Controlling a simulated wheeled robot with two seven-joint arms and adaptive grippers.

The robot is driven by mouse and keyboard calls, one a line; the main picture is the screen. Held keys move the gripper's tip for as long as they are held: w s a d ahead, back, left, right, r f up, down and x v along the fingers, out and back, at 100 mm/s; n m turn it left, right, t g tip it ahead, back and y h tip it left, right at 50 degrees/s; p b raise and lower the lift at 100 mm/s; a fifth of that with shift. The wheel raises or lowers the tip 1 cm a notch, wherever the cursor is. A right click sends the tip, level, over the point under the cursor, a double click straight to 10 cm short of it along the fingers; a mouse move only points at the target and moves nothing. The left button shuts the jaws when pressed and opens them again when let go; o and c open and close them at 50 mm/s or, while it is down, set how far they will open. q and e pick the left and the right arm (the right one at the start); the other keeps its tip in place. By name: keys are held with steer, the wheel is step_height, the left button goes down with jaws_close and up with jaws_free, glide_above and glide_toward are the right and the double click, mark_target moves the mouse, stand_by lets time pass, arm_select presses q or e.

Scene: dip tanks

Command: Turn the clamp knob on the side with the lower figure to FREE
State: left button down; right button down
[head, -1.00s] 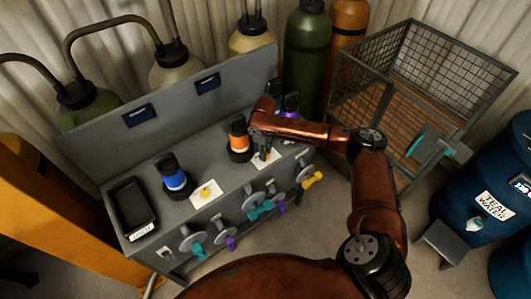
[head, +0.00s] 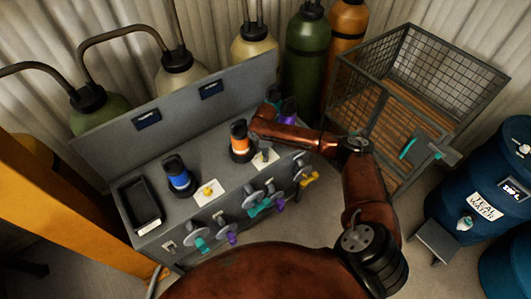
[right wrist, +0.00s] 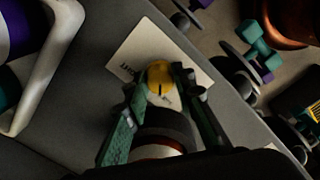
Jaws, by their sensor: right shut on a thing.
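Two yellow clamp knobs on white cards sit on top of the grey bench (head: 150,180). The left knob (head: 208,190) is uncovered on its card. At the right card (head: 270,163), my right gripper (head: 264,151) reaches down and mostly hides the knob. In the right wrist view the yellow knob (right wrist: 160,74) has a dark line across it, and my right gripper (right wrist: 166,82) is shut on it. The card's print (right wrist: 127,72) is too small to read surely. Two dark displays, left (head: 147,118) and right (head: 211,88), are on the back panel; their figures are unreadable.
A blue-banded black cylinder (head: 179,177) and an orange one (head: 240,139) stand close by the knobs. Grey handwheels with coloured handles (head: 199,240) line the bench front. A black tray (head: 139,205) lies at left. A wire cage (head: 460,112) and blue barrels (head: 480,180) stand right.

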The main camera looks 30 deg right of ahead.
steer(key=shift+n, duration=0.4)
steer(key=c, duration=1.6)
jaws_free()
steer(key=shift+r, duration=0.2)
step_height(320, 180, up, 12)
steer(key=shift+s+f, duration=0.15)
steer(key=shift+f, duration=0.1)
steer(key=shift+a, duration=0.1)
